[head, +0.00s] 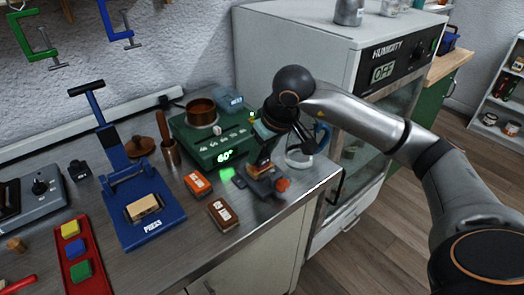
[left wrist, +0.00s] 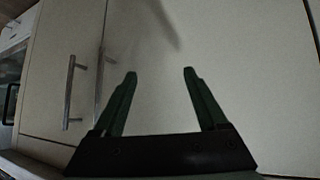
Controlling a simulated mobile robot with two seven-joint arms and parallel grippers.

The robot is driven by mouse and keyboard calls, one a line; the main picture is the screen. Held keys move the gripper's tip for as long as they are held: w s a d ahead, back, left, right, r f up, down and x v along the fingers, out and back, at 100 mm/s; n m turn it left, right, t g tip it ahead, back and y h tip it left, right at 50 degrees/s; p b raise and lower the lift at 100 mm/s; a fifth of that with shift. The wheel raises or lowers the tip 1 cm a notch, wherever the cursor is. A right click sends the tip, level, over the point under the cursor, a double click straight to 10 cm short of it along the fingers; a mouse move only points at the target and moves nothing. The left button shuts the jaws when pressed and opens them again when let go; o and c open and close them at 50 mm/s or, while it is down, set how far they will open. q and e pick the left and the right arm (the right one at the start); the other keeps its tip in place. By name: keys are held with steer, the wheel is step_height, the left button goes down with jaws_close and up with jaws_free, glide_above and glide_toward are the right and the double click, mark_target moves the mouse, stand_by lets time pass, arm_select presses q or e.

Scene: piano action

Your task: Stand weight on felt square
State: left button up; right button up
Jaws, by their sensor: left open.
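In the head view, my right gripper (head: 264,150) points down over the right end of the metal bench. It is just above a small grey device with an orange knob (head: 283,185). Its fingers are dark and partly overlap the things behind, so I cannot tell whether it holds anything. I cannot clearly pick out the felt square. Small yellow, blue and green pieces lie in a red tray (head: 98,287) at the lower left. A silver cylinder (head: 349,11) that may be a weight stands on the humidity cabinet. My left gripper (left wrist: 160,76) is open and empty before pale cupboard doors.
A blue press (head: 160,230) with a tan block stands on the bench (head: 245,222). A green heater with a copper pot (head: 201,112) is behind. The humidity cabinet (head: 300,45) stands at the right.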

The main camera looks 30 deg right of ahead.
steer(key=o, duration=0.4)
steer(key=shift+r, duration=0.1)
steer(key=shift+r+p, duration=0.25)
steer(key=shift+p, duration=0.05)
steer(key=v, duration=1.1)
steer(key=shift+s+r+p, duration=0.15)
steer(key=shift+r+p, duration=0.15)
steer(key=shift+r, duration=0.05)
